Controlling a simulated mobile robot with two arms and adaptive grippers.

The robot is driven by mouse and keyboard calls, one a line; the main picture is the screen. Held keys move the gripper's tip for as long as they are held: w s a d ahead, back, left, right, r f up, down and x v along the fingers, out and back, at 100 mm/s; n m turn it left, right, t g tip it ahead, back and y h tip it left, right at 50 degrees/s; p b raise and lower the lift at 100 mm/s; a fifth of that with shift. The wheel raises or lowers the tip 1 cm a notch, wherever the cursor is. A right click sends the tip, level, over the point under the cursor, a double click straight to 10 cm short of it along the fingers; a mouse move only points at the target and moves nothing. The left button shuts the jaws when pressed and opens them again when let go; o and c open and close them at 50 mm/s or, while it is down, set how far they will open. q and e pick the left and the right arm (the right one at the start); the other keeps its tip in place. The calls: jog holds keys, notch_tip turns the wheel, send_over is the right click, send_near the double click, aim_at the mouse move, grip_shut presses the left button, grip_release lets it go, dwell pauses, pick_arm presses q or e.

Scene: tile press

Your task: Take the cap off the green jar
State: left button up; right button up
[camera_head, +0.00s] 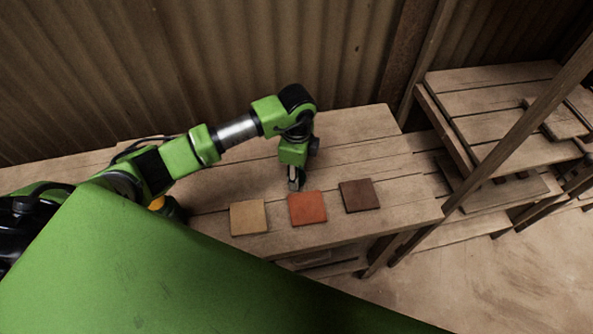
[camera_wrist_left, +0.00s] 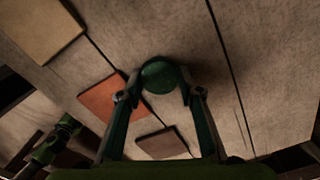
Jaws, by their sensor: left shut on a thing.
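A round, dark green thing (camera_wrist_left: 158,76) sits between the fingertips of my left gripper (camera_wrist_left: 160,92) in the left wrist view. I see it from above as a disc; I cannot tell whether it is the jar's cap alone or the cap on the jar. The fingers are shut on its two sides. In the head view my left gripper (camera_head: 295,183) points down at the table, just behind the orange tile, and hides what it holds. I cannot tell whether the green thing touches the table.
A tan tile (camera_head: 249,217), an orange tile (camera_head: 307,208) and a dark brown tile (camera_head: 359,196) lie in a row on the wooden table (camera_head: 400,190), in front of my gripper. A corrugated wall (camera_head: 230,60) stands behind. Wooden shelving (camera_head: 500,85) stands at the right.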

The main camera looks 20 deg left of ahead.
pick_arm(q)
jog(key=shift+f, duration=0.15)
jog(key=o, duration=0.9)
jog(key=shift+o, duration=0.2)
jog(key=shift+r, duration=0.3)
notch_tip(320, 180, up, 12)
jog(key=b, duration=0.2)
jog(key=shift+b, duration=0.3)
